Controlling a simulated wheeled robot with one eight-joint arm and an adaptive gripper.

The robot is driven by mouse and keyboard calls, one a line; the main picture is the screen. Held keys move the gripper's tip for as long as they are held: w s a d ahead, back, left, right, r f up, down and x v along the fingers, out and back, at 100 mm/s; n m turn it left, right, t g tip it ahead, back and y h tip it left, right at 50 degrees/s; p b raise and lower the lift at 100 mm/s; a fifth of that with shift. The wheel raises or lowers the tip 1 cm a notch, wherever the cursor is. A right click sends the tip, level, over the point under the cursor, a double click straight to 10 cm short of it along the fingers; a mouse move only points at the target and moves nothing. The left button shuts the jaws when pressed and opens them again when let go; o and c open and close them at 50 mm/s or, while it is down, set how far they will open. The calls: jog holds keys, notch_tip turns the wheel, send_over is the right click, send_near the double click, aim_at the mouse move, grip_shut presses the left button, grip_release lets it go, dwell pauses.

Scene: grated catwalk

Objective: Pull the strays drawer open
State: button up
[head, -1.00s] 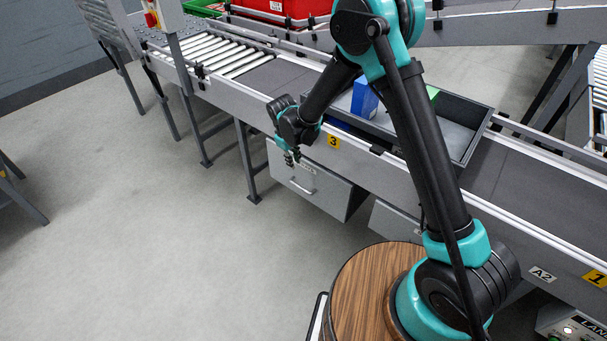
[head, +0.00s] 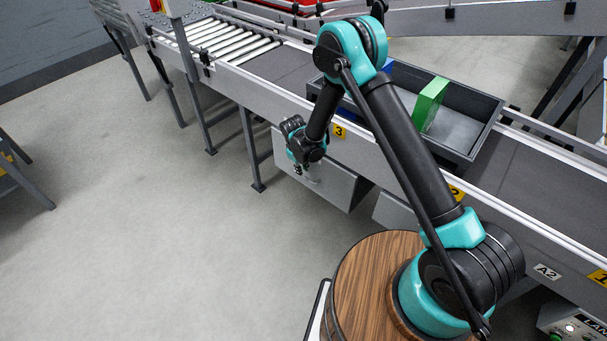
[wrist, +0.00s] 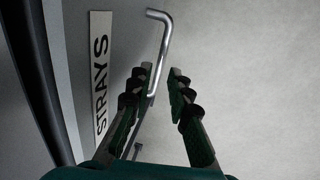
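The strays drawer (head: 335,187) is a grey drawer under the conveyor and looks shut. In the wrist view its white STRAYS label (wrist: 97,75) runs up the left side of the drawer front. Beside the label is the drawer's silver bar handle (wrist: 161,55). My gripper (head: 301,172) is in front of the drawer face, over the handle area. In the wrist view my gripper (wrist: 160,85) is open, its fingers parted around the line of the bar. The bar is close to the left finger, which hides part of it; I cannot tell whether they touch.
A grey tray (head: 478,134) with a green box (head: 430,103) stands on the conveyor (head: 540,185) above. A second drawer (head: 392,214) is to the right, partly behind my arm. A conveyor leg (head: 249,150) stands left of the drawer. The floor (head: 170,230) in front is clear.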

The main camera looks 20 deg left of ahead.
jog(key=shift+w+d+f, duration=0.1)
jog(key=shift+w+f, duration=0.05)
jog(key=shift+f, duration=0.75)
jog(key=shift+w+d+f, duration=0.1)
jog(key=shift+w+f, duration=0.05)
jog(key=shift+f, duration=0.7)
jog(key=shift+c, duration=0.2)
grip_shut()
